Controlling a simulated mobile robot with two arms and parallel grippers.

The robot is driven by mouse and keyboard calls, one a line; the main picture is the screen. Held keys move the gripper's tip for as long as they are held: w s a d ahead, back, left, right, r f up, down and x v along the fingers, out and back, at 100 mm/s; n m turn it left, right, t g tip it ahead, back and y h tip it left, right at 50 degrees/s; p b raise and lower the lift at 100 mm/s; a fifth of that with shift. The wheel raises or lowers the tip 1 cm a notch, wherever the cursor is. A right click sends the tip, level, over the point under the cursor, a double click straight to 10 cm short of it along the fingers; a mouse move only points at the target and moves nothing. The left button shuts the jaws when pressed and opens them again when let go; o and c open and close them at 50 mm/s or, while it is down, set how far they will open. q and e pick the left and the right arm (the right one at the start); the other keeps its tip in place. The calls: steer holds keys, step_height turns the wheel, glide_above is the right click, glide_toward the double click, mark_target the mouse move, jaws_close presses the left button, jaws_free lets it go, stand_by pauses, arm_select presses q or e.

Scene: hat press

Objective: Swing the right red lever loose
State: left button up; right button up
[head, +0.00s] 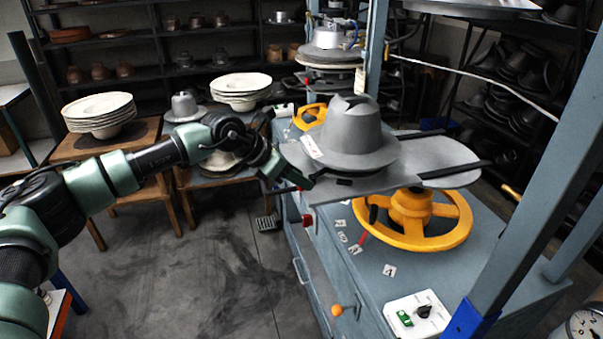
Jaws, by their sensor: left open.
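A thin red lever (363,237) hangs below the grey plate, at the left side of the front yellow handwheel (412,218). It is the red lever farther right; its upper part is hidden by the plate. Another thin red piece (287,190) shows just under my left gripper (291,178), and I cannot tell whether it is a lever. My left gripper is open at the left edge of the grey plate (437,160), left of the right lever and apart from it. I cannot tell whether it touches the plate. My right gripper is out of view.
A grey hat form (352,135) sits on the plate. Blue-grey posts (540,150) stand at the right. A red knob (307,220) and an orange knob (337,310) are on the cabinet front. Stools with stacked plates (100,110) stand behind.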

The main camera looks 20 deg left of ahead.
arm_select(q)
steer(key=shift+w+d+f, duration=0.3)
steer(key=shift+f, duration=0.1)
steer(key=shift+c, duration=0.3)
jaws_close()
